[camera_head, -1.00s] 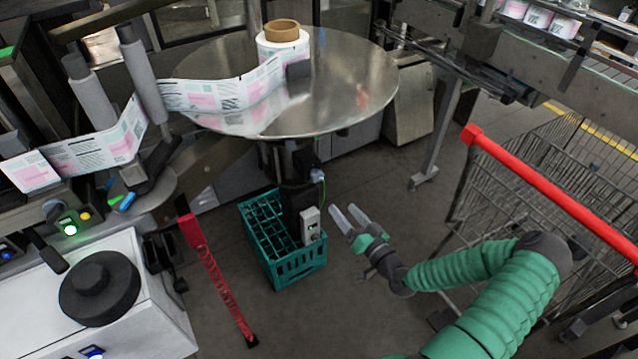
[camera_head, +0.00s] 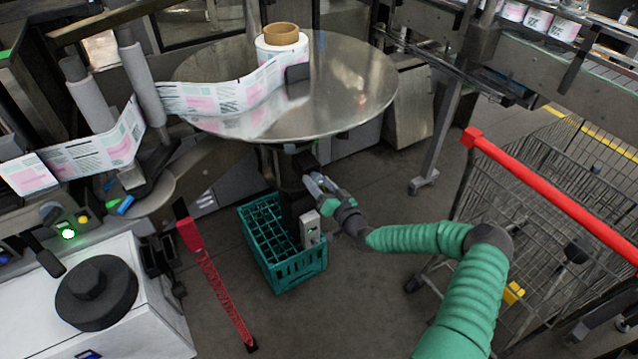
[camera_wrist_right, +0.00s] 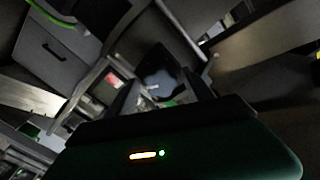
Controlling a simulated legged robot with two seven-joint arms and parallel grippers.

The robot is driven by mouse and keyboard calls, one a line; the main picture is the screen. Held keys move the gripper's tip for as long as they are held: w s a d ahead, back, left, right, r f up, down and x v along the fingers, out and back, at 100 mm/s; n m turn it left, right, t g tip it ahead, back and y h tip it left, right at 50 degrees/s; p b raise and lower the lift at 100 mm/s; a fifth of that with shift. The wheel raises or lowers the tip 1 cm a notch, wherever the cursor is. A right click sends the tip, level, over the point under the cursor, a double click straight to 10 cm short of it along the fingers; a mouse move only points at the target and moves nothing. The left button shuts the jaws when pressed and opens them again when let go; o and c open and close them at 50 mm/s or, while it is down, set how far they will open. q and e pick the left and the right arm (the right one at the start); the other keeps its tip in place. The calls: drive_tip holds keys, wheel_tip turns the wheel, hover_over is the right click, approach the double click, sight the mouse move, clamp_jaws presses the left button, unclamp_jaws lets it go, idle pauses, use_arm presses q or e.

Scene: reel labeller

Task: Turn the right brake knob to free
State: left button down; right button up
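A dark knob-like block (camera_head: 304,161) sits on the post just under the steel disc. It is partly covered, and I cannot tell its setting. My right gripper (camera_head: 312,180) is at this block, its pale fingertips right beside or below it. I cannot tell whether they touch it or how far apart they are. In the right wrist view a dark rounded shape with a grey-blue face (camera_wrist_right: 160,84) lies straight ahead of the gripper, dim and blurred. My left gripper is not in view.
The steel disc (camera_head: 350,85) with a label reel (camera_head: 283,55) overhangs the gripper. A teal crate (camera_head: 300,268) with a small grey box (camera_head: 310,230) stands below. A red-handled cart (camera_head: 560,195) is close to my right arm.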

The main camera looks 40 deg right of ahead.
drive_tip(key=shift+d, duration=0.1)
drive_tip(key=c, duration=0.5)
clamp_jaws()
